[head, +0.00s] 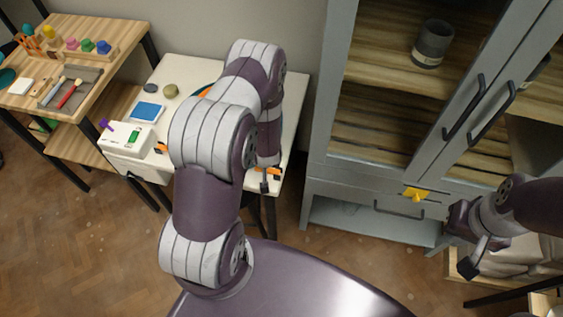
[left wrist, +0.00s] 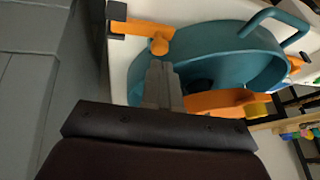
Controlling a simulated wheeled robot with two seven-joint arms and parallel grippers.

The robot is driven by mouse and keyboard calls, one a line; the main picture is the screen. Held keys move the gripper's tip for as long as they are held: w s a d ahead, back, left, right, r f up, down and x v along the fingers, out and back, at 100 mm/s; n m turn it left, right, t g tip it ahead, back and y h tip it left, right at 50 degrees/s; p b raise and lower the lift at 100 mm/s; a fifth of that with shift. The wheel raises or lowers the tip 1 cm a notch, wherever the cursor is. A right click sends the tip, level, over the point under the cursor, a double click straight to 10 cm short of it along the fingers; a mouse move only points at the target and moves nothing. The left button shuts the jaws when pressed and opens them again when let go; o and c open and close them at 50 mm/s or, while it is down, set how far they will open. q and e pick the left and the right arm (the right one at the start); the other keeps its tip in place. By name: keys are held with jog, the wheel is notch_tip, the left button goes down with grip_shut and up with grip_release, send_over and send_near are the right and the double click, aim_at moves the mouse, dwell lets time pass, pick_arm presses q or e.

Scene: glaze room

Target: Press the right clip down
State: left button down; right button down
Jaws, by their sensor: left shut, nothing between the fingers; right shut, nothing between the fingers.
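The right clip, an orange bar with a round knob and dark end (head: 275,171), is at the white table's right edge. It also shows at the top of the left wrist view (left wrist: 140,27). My left gripper (head: 265,186) is shut and empty beside it; its closed fingertips show in the left wrist view (left wrist: 160,70), just below the knob. Contact cannot be told. The teal round basin (left wrist: 200,50) has another orange clip (left wrist: 215,103) at its lower side; my left arm hides most of it in the head view. My right gripper (head: 470,266) is shut and empty, far right.
The white table (head: 185,70) also holds a blue pad (head: 147,112) and a white box (head: 124,137). A grey cabinet (head: 330,115) with a yellow latch (head: 415,195) stands right. A wooden bench (head: 115,50) with tools is at far left. Floor is clear at lower left.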

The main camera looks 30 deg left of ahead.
pick_arm(q)
jog(key=shift+r+p, duration=0.5)
jog(key=shift+r, duration=0.15)
jog(key=shift+r, duration=0.1)
jog(key=s+a+r+p, duration=0.1)
jog(key=s+a+r, duration=0.5)
jog(key=r, duration=0.2)
jog(key=shift+a+r, duration=0.2)
jog(key=shift+r, duration=0.15)
jog(key=shift+a+f, duration=0.1)
